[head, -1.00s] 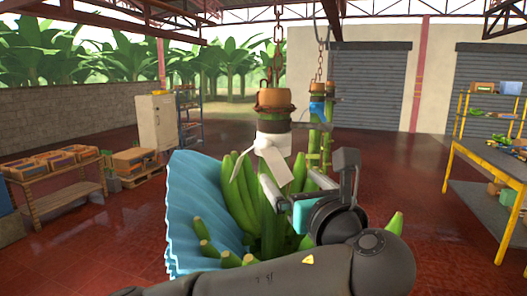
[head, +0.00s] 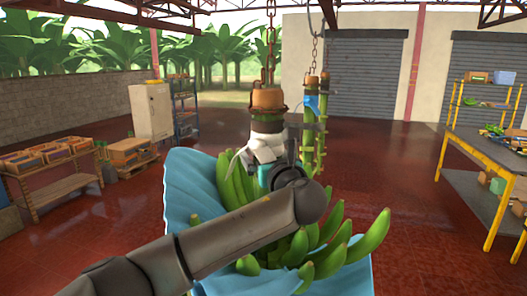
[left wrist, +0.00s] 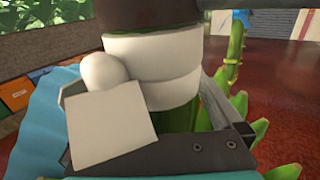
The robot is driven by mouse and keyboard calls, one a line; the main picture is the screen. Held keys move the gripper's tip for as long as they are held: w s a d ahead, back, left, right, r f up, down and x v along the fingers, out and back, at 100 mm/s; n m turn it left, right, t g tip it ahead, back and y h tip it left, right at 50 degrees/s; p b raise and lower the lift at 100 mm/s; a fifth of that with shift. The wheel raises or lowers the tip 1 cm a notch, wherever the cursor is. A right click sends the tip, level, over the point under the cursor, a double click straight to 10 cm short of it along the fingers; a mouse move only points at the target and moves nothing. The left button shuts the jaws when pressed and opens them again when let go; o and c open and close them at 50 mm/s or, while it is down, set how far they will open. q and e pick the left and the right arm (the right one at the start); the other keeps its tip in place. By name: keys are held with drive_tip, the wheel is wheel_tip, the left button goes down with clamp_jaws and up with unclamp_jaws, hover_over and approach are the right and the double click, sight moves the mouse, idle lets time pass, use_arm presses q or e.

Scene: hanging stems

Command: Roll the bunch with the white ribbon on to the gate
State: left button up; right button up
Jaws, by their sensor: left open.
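The banana bunch (head: 229,182) hangs in the near middle of the head view, partly wrapped in a blue sheet (head: 186,196). A white ribbon (head: 266,146) is tied round its stem below a brown collar (head: 268,98); the ribbon (left wrist: 150,60) fills the middle of the left wrist view, its tail hanging down. My left gripper (head: 262,174) is at the stem just below the ribbon. In the left wrist view its open jaws lie either side of the stem, partly hidden by the ribbon tail. My left arm hides part of the bunch. My right gripper is out of view.
Other green stems (head: 316,130) hang on chains just behind to the right. A crate rack (head: 62,180) stands left, a yellow-framed table (head: 478,158) right. Red floor (head: 395,165) is open between. I cannot make out the gate.

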use_arm(q)
drive_tip(key=shift+w, duration=0.35)
drive_tip(key=shift+a, duration=0.1)
clamp_jaws()
idle(0.7)
